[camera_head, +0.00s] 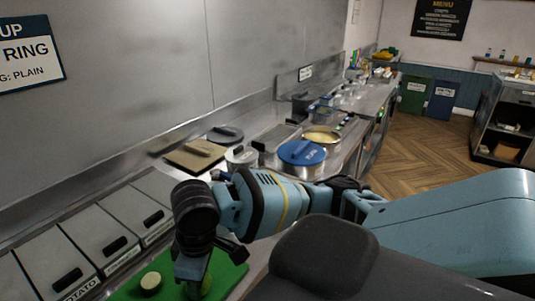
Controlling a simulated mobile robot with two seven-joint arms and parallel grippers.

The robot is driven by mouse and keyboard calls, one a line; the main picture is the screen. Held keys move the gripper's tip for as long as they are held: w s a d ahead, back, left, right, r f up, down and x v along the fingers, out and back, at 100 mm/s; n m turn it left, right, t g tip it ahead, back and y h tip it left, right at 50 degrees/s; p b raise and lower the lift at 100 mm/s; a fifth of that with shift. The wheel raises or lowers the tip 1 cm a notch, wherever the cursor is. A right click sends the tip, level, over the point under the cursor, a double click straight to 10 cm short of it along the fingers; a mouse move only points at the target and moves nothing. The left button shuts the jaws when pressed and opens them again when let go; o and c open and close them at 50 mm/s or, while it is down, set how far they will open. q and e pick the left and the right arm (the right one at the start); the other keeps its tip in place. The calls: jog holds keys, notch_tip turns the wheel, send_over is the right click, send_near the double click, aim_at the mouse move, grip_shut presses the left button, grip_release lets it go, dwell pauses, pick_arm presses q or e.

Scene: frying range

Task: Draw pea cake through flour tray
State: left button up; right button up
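A pale round cake (150,282) lies on a green board (124,292) at the bottom left. My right gripper (196,289) points down over the right part of this board, with its arm coming in from the right. A yellow-green piece (208,285) shows right beside its fingers, partly hidden by them. I cannot tell whether the fingers are closed on it. I cannot pick out a flour tray for certain. My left gripper is not in view.
Lidded steel bins (105,240) line the counter at left. Beyond my arm stand a brown board (195,153), a white tub (240,156), a blue lid (302,152) and a round pan with yellow contents (322,136). The wooden floor (425,150) is clear.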

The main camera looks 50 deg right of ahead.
jog(key=m, duration=0.2)
jog(key=w+a+m, duration=0.1)
jog(key=m, duration=0.1)
jog(key=w+m, duration=0.1)
jog(key=m, duration=0.1)
jog(key=shift+a+r+m+t+h, duration=0.3)
jog(key=shift+r+h, duration=0.1)
jog(key=shift+s, duration=0.1)
